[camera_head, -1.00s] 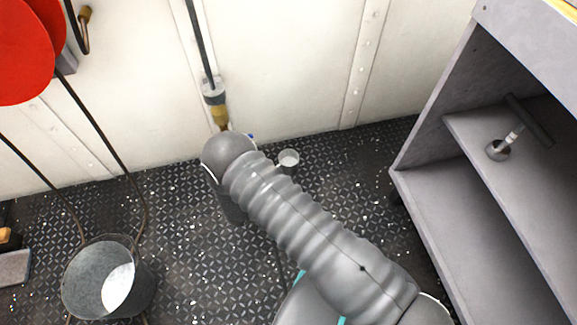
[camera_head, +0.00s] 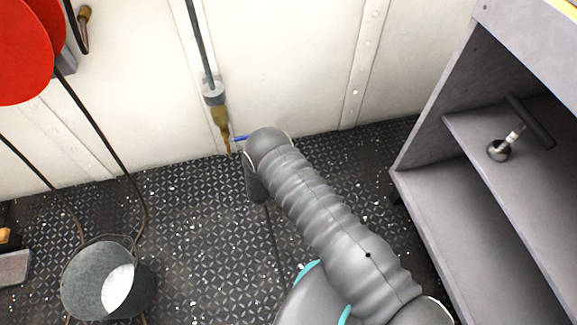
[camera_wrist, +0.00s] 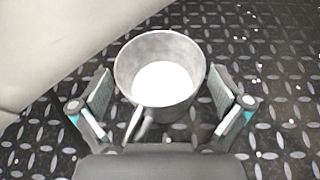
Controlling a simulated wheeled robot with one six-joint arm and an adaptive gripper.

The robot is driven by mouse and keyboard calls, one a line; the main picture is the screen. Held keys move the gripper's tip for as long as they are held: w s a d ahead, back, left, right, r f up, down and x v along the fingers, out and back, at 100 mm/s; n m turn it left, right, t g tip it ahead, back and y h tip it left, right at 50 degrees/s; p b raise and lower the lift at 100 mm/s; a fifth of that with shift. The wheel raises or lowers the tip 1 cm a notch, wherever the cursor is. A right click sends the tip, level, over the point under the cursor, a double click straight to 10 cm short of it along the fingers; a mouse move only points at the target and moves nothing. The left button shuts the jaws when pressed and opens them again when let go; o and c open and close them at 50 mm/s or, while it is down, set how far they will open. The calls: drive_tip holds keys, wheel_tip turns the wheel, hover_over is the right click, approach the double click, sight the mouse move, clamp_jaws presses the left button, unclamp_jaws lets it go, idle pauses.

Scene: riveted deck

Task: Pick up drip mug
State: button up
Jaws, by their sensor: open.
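The drip mug (camera_wrist: 181,108) is a grey metal cup with a pale white inside bottom. In the wrist view it stands upright on the dark deck, with its handle pointing down the picture toward my palm. My gripper (camera_wrist: 160,82) is open, with one finger on each side of the mug and small gaps showing beside it. The handle lies between the fingers, close to the palm. In the head view my arm hides the mug and most of the gripper.
The white riveted wall (camera_head: 290,60) is close behind, and shows at the left of the wrist view. A grey shelf unit (camera_head: 440,215) stands right. A metal bucket (camera_head: 80,285) stands lower left. A hose with a brass end (camera_head: 221,118) hangs on the wall.

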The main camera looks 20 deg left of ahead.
drive_tip(key=shift+x, duration=0.8)
drive_tip(key=shift+c, duration=0.3)
drive_tip(key=c, duration=1)
drive_tip(key=shift+c, duration=0.3)
drive_tip(key=shift+r, duration=0.1)
